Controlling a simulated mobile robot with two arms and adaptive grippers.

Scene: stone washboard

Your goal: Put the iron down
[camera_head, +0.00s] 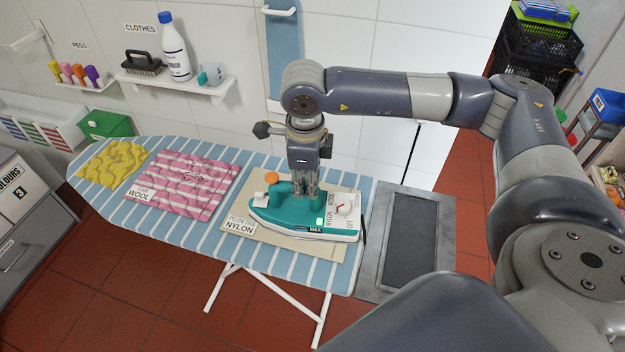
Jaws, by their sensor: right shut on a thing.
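The iron (290,220) is teal with a white soleplate edge, an orange knob and a white dial. It is over the cream nylon cloth (262,237) at the right part of the striped ironing board (190,232). I cannot tell whether its sole touches the cloth. My right gripper (305,190) points down from above and is shut on the iron's handle; its fingertips are partly hidden by the handle. A grey metal stand with a dark plate (410,238) is just right of the board. My left gripper is not in view.
A pink striped wool cloth (185,188) and a yellow cloth (112,163) lie on the board's left part. A wall shelf (180,88) holds a brush, a bottle and a cup. Crates (540,45) stand at the back right.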

